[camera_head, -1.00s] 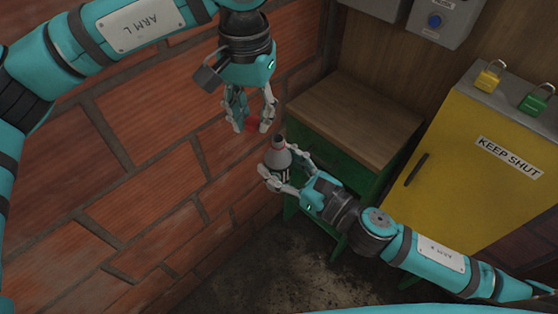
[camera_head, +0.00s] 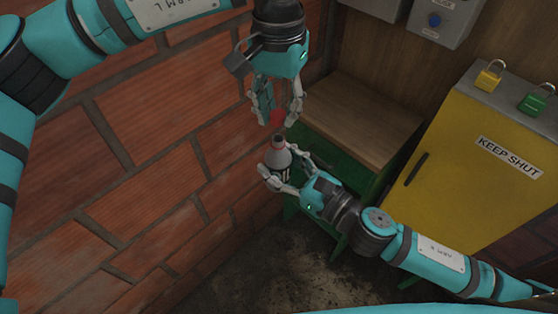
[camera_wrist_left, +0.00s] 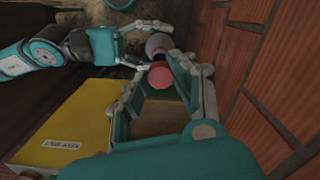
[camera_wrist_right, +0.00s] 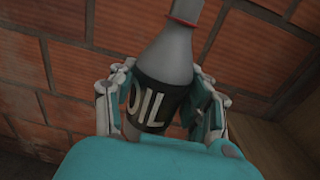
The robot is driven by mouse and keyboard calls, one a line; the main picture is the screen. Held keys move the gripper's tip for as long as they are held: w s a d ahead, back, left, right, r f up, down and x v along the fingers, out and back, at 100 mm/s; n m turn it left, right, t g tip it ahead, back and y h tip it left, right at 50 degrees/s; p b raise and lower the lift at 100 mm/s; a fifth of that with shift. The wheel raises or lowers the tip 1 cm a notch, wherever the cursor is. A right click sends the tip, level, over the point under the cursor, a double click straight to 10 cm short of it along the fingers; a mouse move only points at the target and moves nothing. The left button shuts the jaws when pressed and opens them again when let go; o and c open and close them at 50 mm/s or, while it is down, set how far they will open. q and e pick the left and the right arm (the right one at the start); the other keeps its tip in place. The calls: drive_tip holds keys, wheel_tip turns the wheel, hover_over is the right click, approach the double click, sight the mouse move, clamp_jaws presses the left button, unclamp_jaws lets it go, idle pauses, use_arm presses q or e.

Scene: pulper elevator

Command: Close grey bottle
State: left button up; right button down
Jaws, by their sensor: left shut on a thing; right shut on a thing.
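The grey bottle (camera_head: 278,158) is upright, with a dark open neck and a black "OIL" label that shows in the right wrist view (camera_wrist_right: 160,98). My right gripper (camera_head: 279,180) is shut around its body. My left gripper (camera_head: 279,116) is above the bottle, shut on a red cap (camera_head: 278,118). The cap also shows between the fingers in the left wrist view (camera_wrist_left: 160,77), with the grey bottle (camera_wrist_left: 159,44) just beyond it. In the head view the cap is just above the bottle's neck, apart from it.
A wooden-topped green cabinet (camera_head: 365,115) stands behind the bottle. A yellow cabinet (camera_head: 460,170) marked "KEEP SHUT" is at the right, with a yellow padlock (camera_head: 488,78) and a green padlock (camera_head: 535,101) on top. A brick wall (camera_head: 150,150) rises at the left.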

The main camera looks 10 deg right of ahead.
sight(278, 138)
use_arm(q)
drive_tip(key=shift+f, duration=1.15)
drive_tip(key=shift+f, duration=0.85)
drive_tip(key=shift+f, duration=0.55)
drive_tip(key=m, duration=0.6)
drive_tip(key=o, duration=0.7)
drive_tip(key=shift+c, duration=0.2)
